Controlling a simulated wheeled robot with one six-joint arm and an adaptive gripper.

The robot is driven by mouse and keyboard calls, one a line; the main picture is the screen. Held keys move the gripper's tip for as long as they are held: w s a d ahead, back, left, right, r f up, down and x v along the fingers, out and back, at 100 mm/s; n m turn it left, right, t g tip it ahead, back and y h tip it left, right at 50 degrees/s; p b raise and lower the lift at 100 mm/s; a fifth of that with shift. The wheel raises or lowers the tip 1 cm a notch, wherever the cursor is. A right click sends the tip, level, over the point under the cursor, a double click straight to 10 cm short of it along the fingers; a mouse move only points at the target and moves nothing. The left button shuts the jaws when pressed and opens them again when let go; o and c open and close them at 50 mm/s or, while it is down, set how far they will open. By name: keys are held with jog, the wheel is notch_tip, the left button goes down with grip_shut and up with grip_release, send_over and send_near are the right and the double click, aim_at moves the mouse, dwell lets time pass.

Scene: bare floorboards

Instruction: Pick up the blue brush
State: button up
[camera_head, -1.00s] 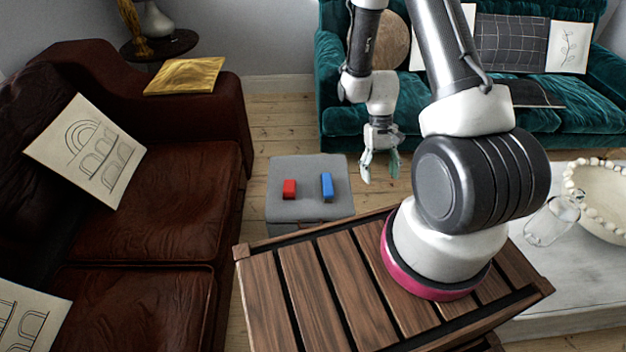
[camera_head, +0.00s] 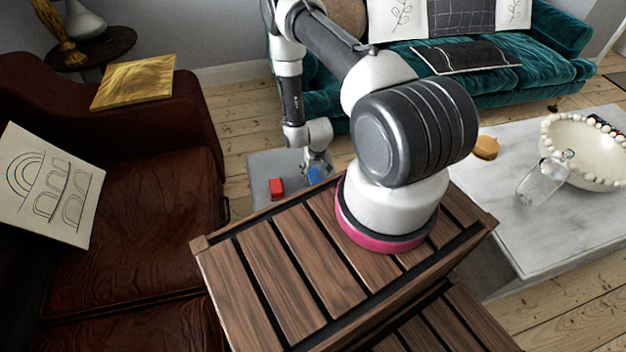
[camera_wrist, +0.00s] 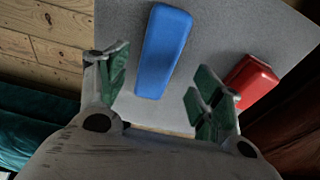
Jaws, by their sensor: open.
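The blue brush (camera_wrist: 164,50) shows as a plain blue block on a grey stool top (camera_wrist: 225,30) in the wrist view. My gripper (camera_wrist: 160,88) is open, and the near end of the blue block lies between and beyond its green-padded fingers, with no finger seen touching it. A red block (camera_wrist: 250,82) lies to the right, close beside the right finger. In the head view, my gripper (camera_head: 318,168) is over the right part of the stool (camera_head: 262,165) and partly hides the blue block (camera_head: 314,174). The red block (camera_head: 276,188) stands clear to the left.
A brown leather sofa (camera_head: 130,230) stands left of the stool. A teal sofa (camera_head: 545,45) is behind. A marble table (camera_head: 500,200) at right holds a glass bottle (camera_head: 545,180) and a beaded bowl (camera_head: 590,150). Bare floorboards (camera_head: 235,120) show behind the stool.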

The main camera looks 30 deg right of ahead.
aim_at(316, 177)
jog(key=f, duration=0.6)
jog(key=shift+w+d+f, duration=0.15)
jog(key=shift+w+d, duration=0.15)
jog(key=c, duration=1.2)
